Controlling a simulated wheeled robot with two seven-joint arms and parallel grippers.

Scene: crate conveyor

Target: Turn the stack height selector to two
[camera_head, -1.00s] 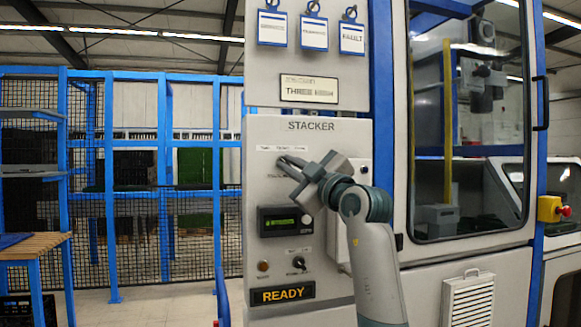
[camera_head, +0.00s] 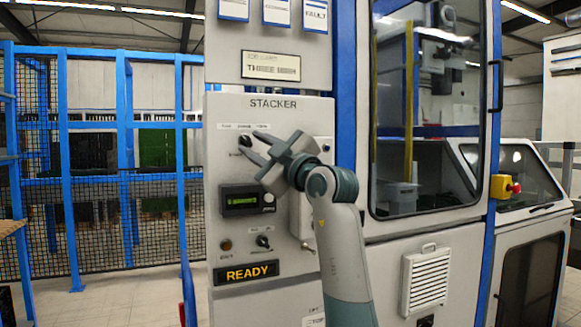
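The selector is a small black knob (camera_head: 245,141) on the grey STACKER panel (camera_head: 300,112), below a row of small labels too blurred to read. The plate above the panel (camera_head: 271,66) seems to read THREE HIGH.
Below the knob are a green-lit display (camera_head: 241,200), a small black switch (camera_head: 264,241) and a lit READY sign (camera_head: 246,273). A windowed machine door (camera_head: 425,110) and a red emergency button (camera_head: 509,188) are at the right. Blue mesh fencing (camera_head: 75,225) stands at the left.

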